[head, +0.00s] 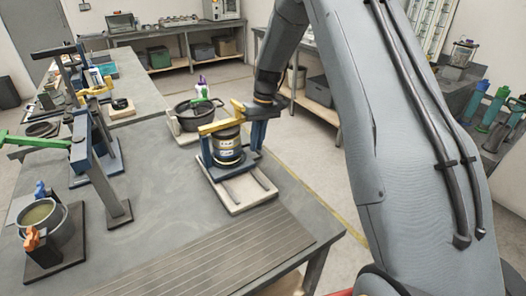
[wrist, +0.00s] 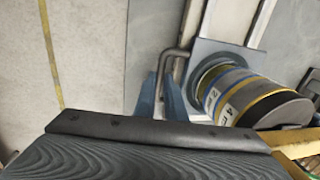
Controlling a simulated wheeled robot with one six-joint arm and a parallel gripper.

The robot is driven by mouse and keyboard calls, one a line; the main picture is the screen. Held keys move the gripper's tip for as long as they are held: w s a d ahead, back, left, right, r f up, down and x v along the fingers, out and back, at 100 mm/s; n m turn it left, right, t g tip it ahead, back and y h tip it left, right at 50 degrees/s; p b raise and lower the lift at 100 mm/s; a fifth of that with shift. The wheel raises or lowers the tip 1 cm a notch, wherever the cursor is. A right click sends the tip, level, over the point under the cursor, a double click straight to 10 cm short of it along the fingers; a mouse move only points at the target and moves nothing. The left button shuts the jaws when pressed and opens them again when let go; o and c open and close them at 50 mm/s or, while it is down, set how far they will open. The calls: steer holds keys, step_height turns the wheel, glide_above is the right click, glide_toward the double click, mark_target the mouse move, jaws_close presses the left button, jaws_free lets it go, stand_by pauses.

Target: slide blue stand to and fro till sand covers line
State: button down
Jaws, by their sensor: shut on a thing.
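The blue stand (head: 208,151) carries an upright jar (head: 229,151) with blue and yellow bands and a pale label. It sits on a pale base with two rails (head: 262,178). In the wrist view, the blue plate of the stand (wrist: 232,53) lies across the pale rails, beside the jar (wrist: 228,92). A dark bent handle (wrist: 174,52) reaches from the stand between the blue fingers of my gripper (wrist: 161,92). My gripper (head: 258,132) is shut on this handle at the right of the jar. I cannot make out the sand or the line.
A yellow bar (head: 220,126) crosses near the jar's top. A black pot (head: 194,114) stands close behind. Frames with levers (head: 92,150) and a grey pot (head: 48,222) are at the left. A ribbed mat area (head: 215,262) in front is clear.

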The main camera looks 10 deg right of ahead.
steer(key=shift+w+r, duration=0.1)
steer(key=shift+w, duration=0.15)
steer(key=c, duration=1.8)
jaws_free()
steer(key=shift+w+a, duration=0.1)
steer(key=shift+w+d+r+b, duration=0.15)
steer(key=shift+r+b, duration=0.25)
steer(key=shift+r, duration=0.85)
steer(key=shift+s+d+r+b, duration=0.1)
steer(key=shift+d+r+b, duration=0.25)
steer(key=shift+r, duration=0.95)
steer(key=shift+w+d+r+b, duration=0.15)
steer(key=shift+r+b, duration=0.25)
steer(key=shift+r, duration=0.85)
steer(key=shift+s, duration=0.1)
